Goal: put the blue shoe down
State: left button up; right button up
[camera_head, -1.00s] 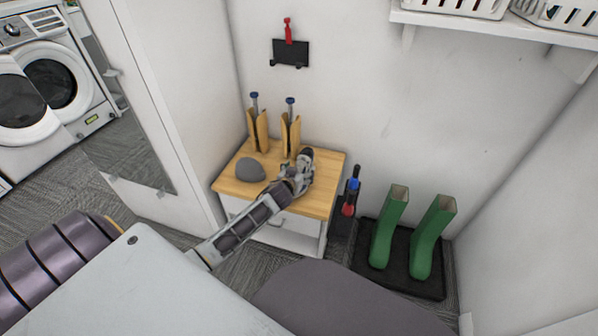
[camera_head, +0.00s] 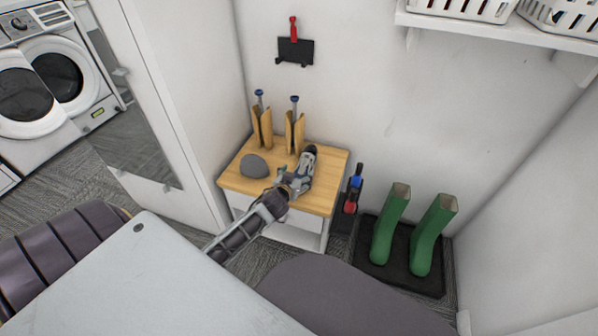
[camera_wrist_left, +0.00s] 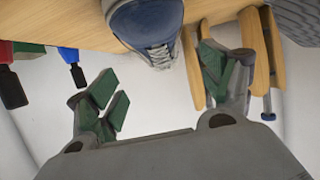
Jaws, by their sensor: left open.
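The blue shoe (camera_wrist_left: 147,28), with pale laces and a light toe, is at the top of the left wrist view, on the wooden tabletop. In the head view the shoe (camera_head: 309,157) looks greyish and lies at the right part of the small wooden-topped table (camera_head: 322,186). My left gripper (camera_head: 291,184) is at the near end of the shoe. In the left wrist view its green-padded fingers (camera_wrist_left: 160,84) are spread wide and empty, with a gap between them and the shoe. My right gripper is not in view.
A grey rounded object (camera_head: 254,166) sits on the table's left. Two wooden boot-tree-like pieces (camera_head: 261,127) (camera_head: 295,132) stand at the back. Right of the table are red and blue handled items (camera_head: 353,190) and green boots (camera_head: 389,228) on a black tray (camera_head: 402,279).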

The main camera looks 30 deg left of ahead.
pick_arm(q)
jog(key=shift+s+d+r, duration=0.1)
jog(key=shift+s+r, duration=0.1)
jog(key=shift+s, duration=0.25)
jog(key=shift+p+v, duration=0.3)
jog(key=shift+v, duration=0.5)
jog(key=shift+s+r, duration=0.15)
jog(key=shift+s, duration=0.15)
jog(key=shift+v, duration=0.8)
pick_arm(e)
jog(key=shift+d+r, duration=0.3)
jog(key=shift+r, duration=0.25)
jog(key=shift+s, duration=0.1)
